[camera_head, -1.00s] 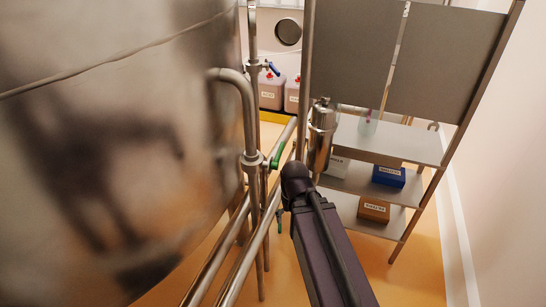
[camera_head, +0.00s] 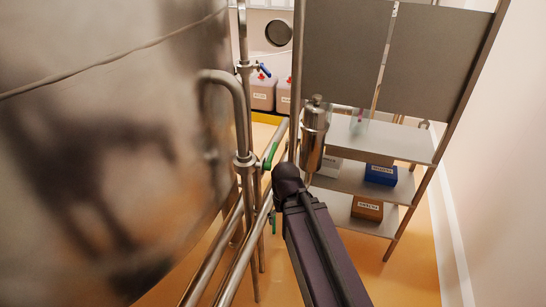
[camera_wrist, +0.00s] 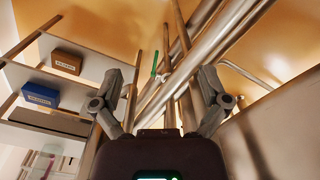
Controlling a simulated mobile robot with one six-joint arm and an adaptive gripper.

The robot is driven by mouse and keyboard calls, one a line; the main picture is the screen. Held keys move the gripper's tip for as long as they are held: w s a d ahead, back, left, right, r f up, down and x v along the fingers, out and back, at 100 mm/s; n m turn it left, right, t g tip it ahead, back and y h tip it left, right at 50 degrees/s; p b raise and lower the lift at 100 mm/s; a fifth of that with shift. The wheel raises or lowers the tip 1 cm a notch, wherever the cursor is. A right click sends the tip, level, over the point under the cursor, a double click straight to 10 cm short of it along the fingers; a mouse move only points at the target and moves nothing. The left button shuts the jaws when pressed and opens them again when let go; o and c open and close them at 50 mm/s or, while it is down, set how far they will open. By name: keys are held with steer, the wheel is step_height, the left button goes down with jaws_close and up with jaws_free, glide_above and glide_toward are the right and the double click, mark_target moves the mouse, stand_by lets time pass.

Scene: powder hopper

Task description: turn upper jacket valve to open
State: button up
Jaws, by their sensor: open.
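The upper valve with a green handle (camera_head: 270,155) sits on the vertical pipe beside the tank. Its handle stands upright, slightly tilted, along the pipe's right side. A second green handle (camera_head: 272,222) hangs lower, partly near my arm. In the wrist view a green handle (camera_wrist: 154,62) shows beyond the fingers, by the crossing pipes; I cannot tell which of the two it is. My gripper (camera_wrist: 160,82) is open, with its fingers spread and nothing between them at close range. In the head view my arm hides the gripper, just right of the upper valve.
The large steel tank (camera_head: 90,150) fills the left side. A steel filter housing (camera_head: 313,135) stands close to my arm. A shelf rack (camera_head: 350,180) with boxes is at the right. A blue-handled valve (camera_head: 264,70) is higher up. Pipes crowd the middle.

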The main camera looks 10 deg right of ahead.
steer(key=c, duration=0.4)
steer(key=m+t+y+b, duration=0.6)
steer(key=t+y+b, duration=0.35)
steer(key=y, duration=0.55)
glide_toward(273, 150)
steer(key=d, duration=0.1)
steer(key=d+f, duration=0.1)
steer(key=d, duration=0.1)
steer(key=shift+s+d+f, duration=0.15)
steer(key=shift+s+d, duration=0.2)
steer(key=shift+s, duration=0.05)
steer(key=shift+w+a, duration=0.1)
steer(key=shift+a, duration=0.05)
steer(key=shift+x, duration=6.7)
